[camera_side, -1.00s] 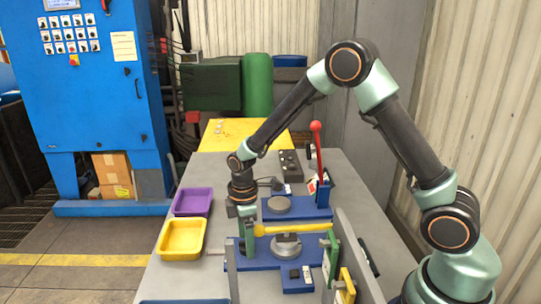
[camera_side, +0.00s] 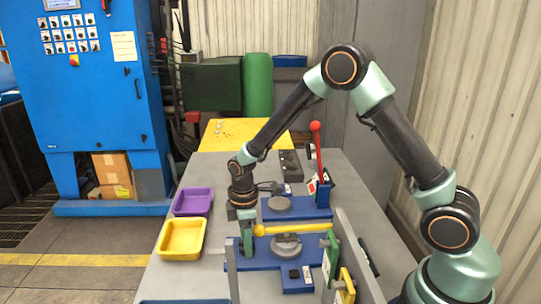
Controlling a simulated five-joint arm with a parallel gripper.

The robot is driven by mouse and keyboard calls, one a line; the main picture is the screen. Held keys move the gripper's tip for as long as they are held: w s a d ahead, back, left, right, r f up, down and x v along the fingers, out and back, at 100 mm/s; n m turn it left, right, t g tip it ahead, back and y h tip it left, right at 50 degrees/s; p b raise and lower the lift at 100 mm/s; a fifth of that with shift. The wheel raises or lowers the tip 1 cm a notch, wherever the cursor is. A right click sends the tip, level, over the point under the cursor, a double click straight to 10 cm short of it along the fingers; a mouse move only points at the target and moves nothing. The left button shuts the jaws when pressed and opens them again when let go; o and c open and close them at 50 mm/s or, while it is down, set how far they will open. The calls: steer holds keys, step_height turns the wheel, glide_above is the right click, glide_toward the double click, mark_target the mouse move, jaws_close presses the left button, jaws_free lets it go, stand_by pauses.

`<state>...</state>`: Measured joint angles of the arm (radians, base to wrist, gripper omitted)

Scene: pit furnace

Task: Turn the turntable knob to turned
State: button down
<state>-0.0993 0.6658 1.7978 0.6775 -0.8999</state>
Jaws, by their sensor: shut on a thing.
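The turntable appears as a grey disc (camera_side: 286,245) on a blue base plate (camera_side: 298,281). A yellow bar with a rounded left end (camera_side: 292,229), which looks like its knob handle, lies level just above and behind the disc. My gripper (camera_side: 247,246) points down at the left end of this bar. Its green fingers are shut on the bar's end, as far as I can tell. The exact contact is too small to see clearly.
A second blue plate with a grey disc (camera_side: 280,204) and a red-knobbed lever (camera_side: 317,155) stand behind. Grey upright panels and green and yellow pieces (camera_side: 347,284) crowd the right. Purple (camera_side: 193,201) and yellow (camera_side: 181,239) trays sit at left.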

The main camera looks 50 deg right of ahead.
steer(key=m, duration=0.4)
steer(key=shift+m, duration=2.1)
steer(key=shift+c, duration=1.8)
jaws_free()
steer(key=shift+r, duration=0.1)
step_height(320, 180, up, 12)
